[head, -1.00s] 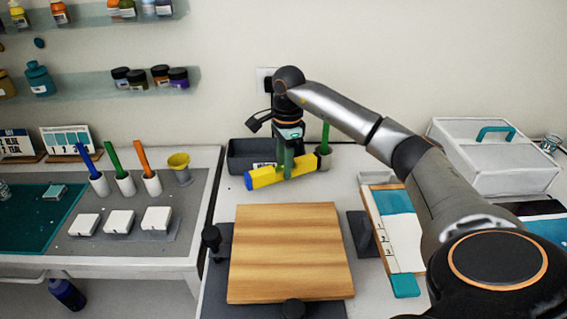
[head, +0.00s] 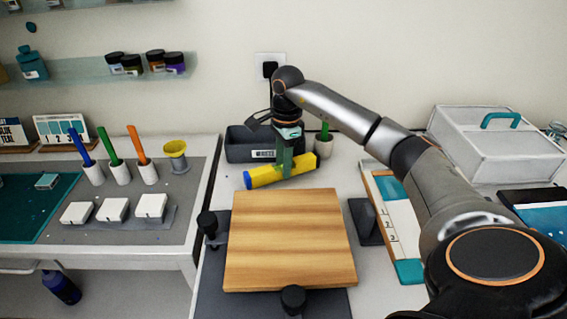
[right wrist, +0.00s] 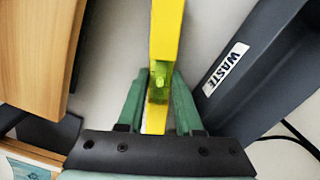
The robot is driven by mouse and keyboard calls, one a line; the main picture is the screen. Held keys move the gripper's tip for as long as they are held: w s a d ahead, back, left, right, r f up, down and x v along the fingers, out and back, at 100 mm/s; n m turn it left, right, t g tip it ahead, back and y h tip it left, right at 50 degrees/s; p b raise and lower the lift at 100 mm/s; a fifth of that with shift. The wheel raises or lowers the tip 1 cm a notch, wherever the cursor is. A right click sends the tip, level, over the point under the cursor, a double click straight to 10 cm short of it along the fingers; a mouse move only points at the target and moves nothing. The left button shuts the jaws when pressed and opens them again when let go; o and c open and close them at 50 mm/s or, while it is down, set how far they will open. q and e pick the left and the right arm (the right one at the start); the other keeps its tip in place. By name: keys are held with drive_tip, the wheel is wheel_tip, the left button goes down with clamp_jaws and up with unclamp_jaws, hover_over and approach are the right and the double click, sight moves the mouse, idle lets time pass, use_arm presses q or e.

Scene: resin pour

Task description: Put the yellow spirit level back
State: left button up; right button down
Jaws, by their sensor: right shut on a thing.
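The yellow spirit level (head: 262,177) has a blue end at the left and is held in my right gripper (head: 286,172). In the head view it is in front of the dark grey bin and behind the wooden board. The right wrist view shows the yellow level (right wrist: 166,35) running between the green fingers of my right gripper (right wrist: 160,90), which are shut on it. A small vial shows on the level near the fingers. I cannot tell whether the level touches the table. My left gripper is not in view.
The dark grey bin (head: 240,146), labelled WASTE in the right wrist view (right wrist: 265,55), stands behind the level. The wooden board (head: 290,240) lies in front, with black knobs. A grey lidded box (head: 490,155) is at right.

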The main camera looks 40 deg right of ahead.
drive_tip(key=shift+f, duration=0.45)
drive_tip(key=c, duration=0.5)
unclamp_jaws()
wheel_tip(320, 180, up, 13)
drive_tip(key=shift+d+f, duration=0.2)
drive_tip(key=shift+d, duration=0.1)
drive_tip(key=shift+s, duration=0.1)
